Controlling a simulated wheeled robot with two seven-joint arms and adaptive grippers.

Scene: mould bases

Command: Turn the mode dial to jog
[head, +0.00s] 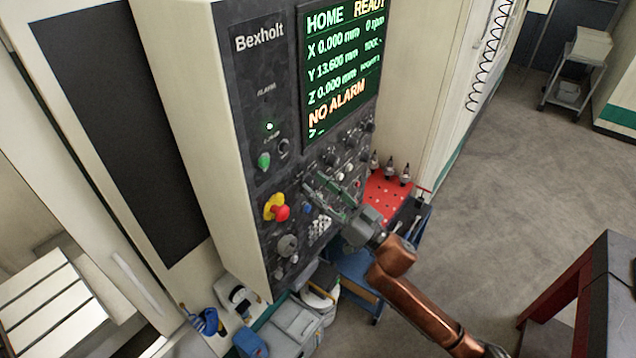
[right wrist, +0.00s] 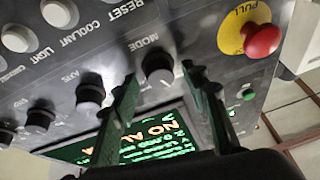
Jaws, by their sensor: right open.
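The mode dial (right wrist: 158,66) is a round black knob beside the label MODE on the dark panel in the right wrist view. In the head view I cannot make it out clearly around my gripper. My right gripper (head: 314,189) is open in front of the control panel. In the right wrist view its two green fingers (right wrist: 158,78) stand apart, with the dial between and just beyond their tips. I cannot tell whether they touch it. The screen (head: 341,62) reads HOME, READY and NO ALARM. My left gripper is not in view.
A red emergency stop on a yellow ring (right wrist: 262,40) sits right of the dial in the wrist view. More black knobs (right wrist: 90,92) and white buttons (right wrist: 60,13) lie to the left. A red-topped tool cart (head: 384,196) stands beside the machine. Open floor (head: 520,170) lies right.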

